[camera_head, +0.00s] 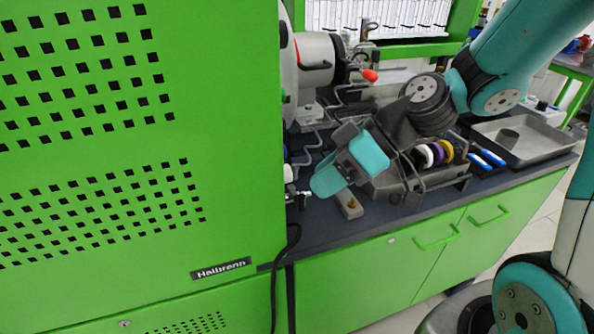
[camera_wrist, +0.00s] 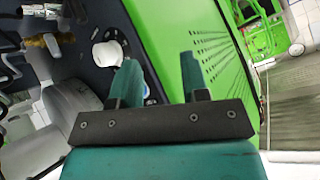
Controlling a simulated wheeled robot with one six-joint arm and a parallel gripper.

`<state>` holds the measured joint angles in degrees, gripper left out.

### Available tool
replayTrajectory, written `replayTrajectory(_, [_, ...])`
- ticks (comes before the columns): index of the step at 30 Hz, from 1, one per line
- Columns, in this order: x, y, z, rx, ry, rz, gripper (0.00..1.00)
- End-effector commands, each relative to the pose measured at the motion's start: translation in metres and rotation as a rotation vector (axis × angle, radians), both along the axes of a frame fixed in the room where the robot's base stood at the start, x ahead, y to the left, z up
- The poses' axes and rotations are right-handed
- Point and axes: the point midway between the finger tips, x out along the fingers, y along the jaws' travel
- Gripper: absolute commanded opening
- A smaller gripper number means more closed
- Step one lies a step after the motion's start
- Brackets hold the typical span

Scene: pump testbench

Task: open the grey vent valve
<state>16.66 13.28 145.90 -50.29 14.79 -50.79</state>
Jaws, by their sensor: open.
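I cannot clearly pick out a grey vent valve. A small silvery fitting (camera_head: 299,194) shows at the edge of the green cabinet in the head view, near the teal end of my gripper (camera_head: 325,181). Whether they touch is unclear. In the wrist view, a round white knob (camera_wrist: 106,54) lies beside the left finger, which partly covers it. My gripper (camera_wrist: 159,72) is open there, with nothing held between its fingers.
The large green cabinet (camera_head: 100,190) stands close on the left and hides part of the bench. A grey tray (camera_head: 535,137), coloured rolls (camera_head: 438,153) and blue-topped items (camera_head: 487,159) are on the dark bench at right. A red-tipped lever (camera_head: 369,75) sticks out behind.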

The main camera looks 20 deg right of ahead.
Motion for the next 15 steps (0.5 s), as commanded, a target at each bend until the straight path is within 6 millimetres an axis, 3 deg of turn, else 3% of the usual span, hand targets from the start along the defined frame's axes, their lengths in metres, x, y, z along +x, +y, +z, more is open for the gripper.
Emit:
replayTrajectory(1, [0.018, -0.02, -0.019, 0.055, -0.066, -0.052, 0.42])
replayTrajectory(3, [0.038, -0.046, -0.031, 0.1, -0.188, -0.11, 0.42])
replayTrajectory(9, [0.069, -0.105, -0.054, 0.114, -0.425, -0.271, 0.42])
replayTrajectory(12, [0.075, -0.117, -0.058, 0.104, -0.474, -0.304, 0.42])
replayTrajectory(15, [0.081, -0.114, -0.06, 0.101, -0.487, -0.31, 0.42])
